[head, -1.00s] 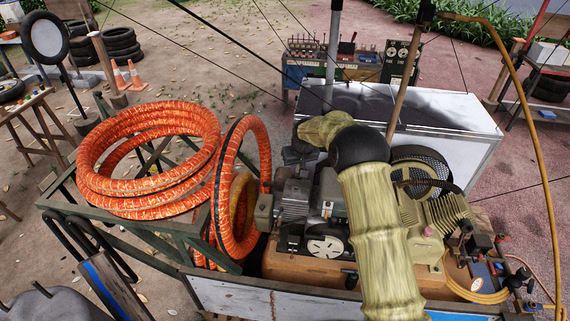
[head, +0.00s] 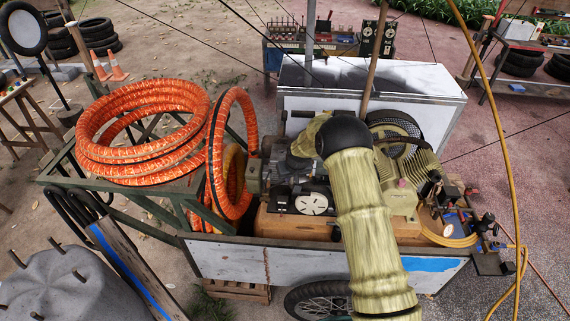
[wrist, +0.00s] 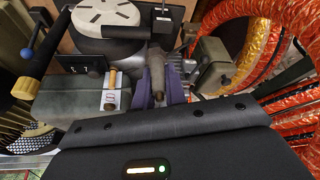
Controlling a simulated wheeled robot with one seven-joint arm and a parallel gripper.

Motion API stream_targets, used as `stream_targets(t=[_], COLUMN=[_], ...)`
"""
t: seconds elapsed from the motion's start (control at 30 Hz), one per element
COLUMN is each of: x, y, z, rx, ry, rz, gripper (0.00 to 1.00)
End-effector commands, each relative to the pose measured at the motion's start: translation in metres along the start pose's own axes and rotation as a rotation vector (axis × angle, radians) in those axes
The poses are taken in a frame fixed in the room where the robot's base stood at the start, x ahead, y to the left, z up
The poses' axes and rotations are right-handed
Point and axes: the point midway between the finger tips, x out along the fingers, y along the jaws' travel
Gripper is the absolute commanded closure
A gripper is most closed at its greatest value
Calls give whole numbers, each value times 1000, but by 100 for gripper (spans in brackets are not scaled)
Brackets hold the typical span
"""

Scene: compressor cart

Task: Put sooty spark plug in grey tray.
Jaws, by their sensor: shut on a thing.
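My gripper (wrist: 158,96) shows in the wrist view, its two purple fingers closed on a slim grey-brown cylindrical piece (wrist: 157,72). This piece looks like the spark plug, but I cannot make out soot on it. It sits between the fingers, in front of the engine parts; I cannot tell whether it touches them. In the head view my arm's end reaches over the engine (head: 290,165) on the cart, and the gripper and plug are hidden there. I cannot pick out the grey tray in either view.
Orange hose coils (head: 145,130) stand left of the engine. A white cabinet (head: 430,100) stands behind it. A belt guard (head: 395,130) and small fittings lie right of my arm. A yellow hose (head: 500,130) hangs at the right. The cart's side panel (head: 225,262) runs along the front.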

Motion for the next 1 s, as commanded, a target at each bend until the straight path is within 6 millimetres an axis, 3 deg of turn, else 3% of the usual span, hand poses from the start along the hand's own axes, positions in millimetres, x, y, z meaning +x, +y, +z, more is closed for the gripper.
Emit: stream_targets(t=[0.27,0.37,0.8,0.9,1.0], x=[38,53,102,119,133], y=[22,32,76,80,83], z=[60,91,289,328,350], rx=[54,81,241,266,279], ry=[-6,-8,-9,-6,-2], rz=[13,22,99,117,127], gripper=[100,100,100,100,100])
